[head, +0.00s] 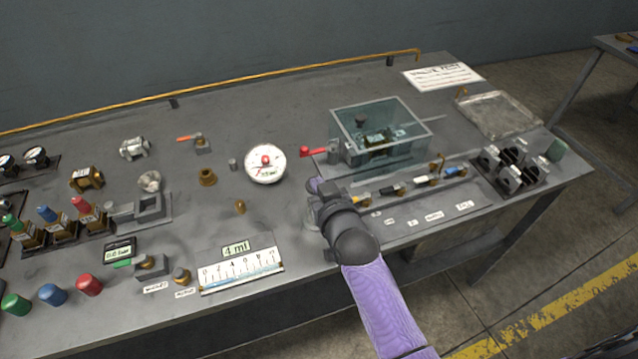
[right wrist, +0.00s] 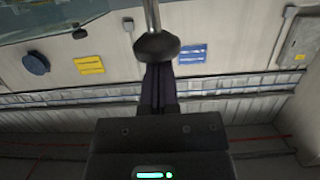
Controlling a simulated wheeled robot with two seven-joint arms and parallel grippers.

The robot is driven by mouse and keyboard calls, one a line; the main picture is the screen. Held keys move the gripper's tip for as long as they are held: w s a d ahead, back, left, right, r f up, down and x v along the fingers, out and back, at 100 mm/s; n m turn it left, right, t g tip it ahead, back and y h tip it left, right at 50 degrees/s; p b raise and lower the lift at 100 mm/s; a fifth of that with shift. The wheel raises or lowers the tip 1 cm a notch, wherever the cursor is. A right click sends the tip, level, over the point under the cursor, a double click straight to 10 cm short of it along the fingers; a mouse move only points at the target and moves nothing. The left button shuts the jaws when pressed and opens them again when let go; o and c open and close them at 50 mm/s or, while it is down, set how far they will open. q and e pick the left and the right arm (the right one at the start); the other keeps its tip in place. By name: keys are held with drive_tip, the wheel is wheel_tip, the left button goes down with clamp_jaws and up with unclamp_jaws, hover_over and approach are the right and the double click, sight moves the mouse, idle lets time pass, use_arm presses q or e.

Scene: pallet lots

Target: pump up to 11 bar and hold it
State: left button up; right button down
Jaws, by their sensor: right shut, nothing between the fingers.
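A round white dial gauge (head: 265,163) with a red centre lies on the bench; its needle reading is too small to tell. A small dark display with green digits (head: 119,251) sits at the left front; its digits are not clear. My right gripper (head: 316,188) is over the bench, right of and slightly below the gauge. In the right wrist view its fingers (right wrist: 158,85) are shut and empty. A dark rounded knob on a metal rod (right wrist: 156,46) is right at the fingertips; I cannot tell whether they touch. My left gripper is not in view.
A clear box (head: 380,130) with a green part inside stands beside a red-handled valve (head: 318,151). A scale card marked 4 ml (head: 241,268) lies at the front. The bench's back middle is fairly clear.

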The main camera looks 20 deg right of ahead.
wheel_tip(320, 180, down, 3)
drive_tip(key=shift+b, duration=0.6)
wheel_tip(320, 180, up, 5)
drive_tip(key=p, duration=0.5)
drive_tip(key=shift+w+r, duration=0.1)
drive_tip(key=shift+r, duration=0.1)
drive_tip(key=f+p+v, duration=0.1)
drive_tip(key=v, duration=0.9)
drive_tip(key=shift+p, duration=0.3)
